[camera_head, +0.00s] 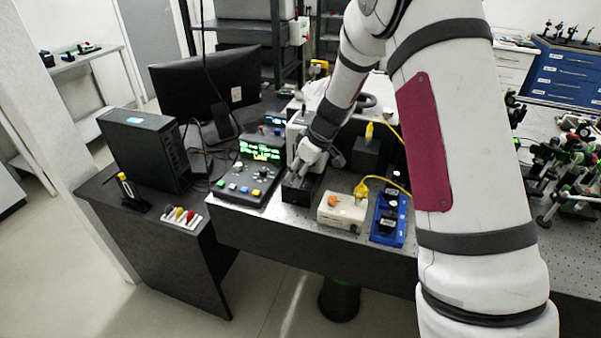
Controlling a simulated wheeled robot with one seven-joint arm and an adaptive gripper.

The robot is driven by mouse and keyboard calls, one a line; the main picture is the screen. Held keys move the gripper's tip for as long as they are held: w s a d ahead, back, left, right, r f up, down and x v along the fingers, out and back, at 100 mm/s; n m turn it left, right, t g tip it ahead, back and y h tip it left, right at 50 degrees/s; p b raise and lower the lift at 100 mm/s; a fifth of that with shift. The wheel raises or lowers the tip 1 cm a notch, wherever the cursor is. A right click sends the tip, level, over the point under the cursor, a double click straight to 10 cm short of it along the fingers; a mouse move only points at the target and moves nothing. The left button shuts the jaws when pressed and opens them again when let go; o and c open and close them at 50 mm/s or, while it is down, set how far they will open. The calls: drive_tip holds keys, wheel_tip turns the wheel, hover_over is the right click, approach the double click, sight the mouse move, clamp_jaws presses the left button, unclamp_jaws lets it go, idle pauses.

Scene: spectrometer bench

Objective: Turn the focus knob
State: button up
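I cannot single out the focus knob by any label in the head view. A dark console (246,187) with a lit green display (260,152) carries several small knobs and coloured buttons. A cream box (341,213) with an orange knob (333,201) on its top stands to the right, near the bench's front edge. My gripper (294,178) points down and left, at a small black box (301,188) between the console and the cream box. The fingertips are small and dark against that box, so their gap and any contact are unclear.
A blue tray (383,238) holding dark parts lies right of the cream box, with a yellow cable (388,182) nearby. A monitor (208,85) and a black computer tower (146,149) stand left. Optical mounts (577,160) crowd the right. My arm hides much of the bench.

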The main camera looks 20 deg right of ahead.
drive_tip(key=shift+w+f, duration=0.1)
drive_tip(key=shift+f, duration=0.25)
drive_tip(key=shift+c, duration=0.6)
clamp_jaws()
